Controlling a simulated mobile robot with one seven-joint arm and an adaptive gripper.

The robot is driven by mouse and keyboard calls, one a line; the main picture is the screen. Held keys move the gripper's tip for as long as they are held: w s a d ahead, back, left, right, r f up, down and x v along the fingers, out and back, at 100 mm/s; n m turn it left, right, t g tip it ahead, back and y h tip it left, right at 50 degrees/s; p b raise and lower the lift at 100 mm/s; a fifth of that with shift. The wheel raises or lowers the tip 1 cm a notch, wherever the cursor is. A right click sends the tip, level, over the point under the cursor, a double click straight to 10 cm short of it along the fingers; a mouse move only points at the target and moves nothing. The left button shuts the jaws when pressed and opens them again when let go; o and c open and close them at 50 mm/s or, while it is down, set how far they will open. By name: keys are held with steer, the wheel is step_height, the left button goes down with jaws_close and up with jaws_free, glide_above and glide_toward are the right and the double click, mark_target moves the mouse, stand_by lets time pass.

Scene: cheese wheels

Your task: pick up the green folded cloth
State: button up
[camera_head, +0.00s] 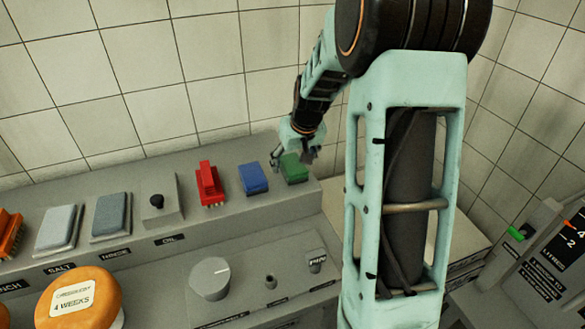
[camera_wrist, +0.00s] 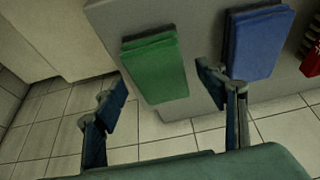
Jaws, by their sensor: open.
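The green folded cloth (camera_head: 294,169) lies at the right end of the grey upper shelf, just right of a blue folded cloth (camera_head: 253,179). In the wrist view the green cloth (camera_wrist: 156,72) shows whole, ahead of and between my two spread fingers. My gripper (camera_head: 293,156) is open and empty, at the green cloth's back edge in the head view, and partly overlaps it. The left finger is left of the cloth, and the right finger lies between it and the blue cloth (camera_wrist: 257,42). I see no contact.
An orange cheese wheel (camera_head: 80,298) is at lower left. The tiled wall is close behind; the shelf ends just right of the green cloth.

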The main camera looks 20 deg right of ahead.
mark_target(290, 160)
steer(key=shift+f+b, duration=0.25)
steer(key=shift+b, duration=0.1)
stand_by(0.5)
steer(key=c, duration=1.1)
steer(key=shift+c, duration=0.2)
steer(key=shift+r, duration=0.15)
step_height(290, 160, up, 4)
steer(key=p, duration=0.3)
steer(key=shift+r, duration=0.1)
steer(key=s+a+r+p, duration=0.3)
steer(key=s+a+r, duration=0.6)
steer(key=s+a, duration=0.1)
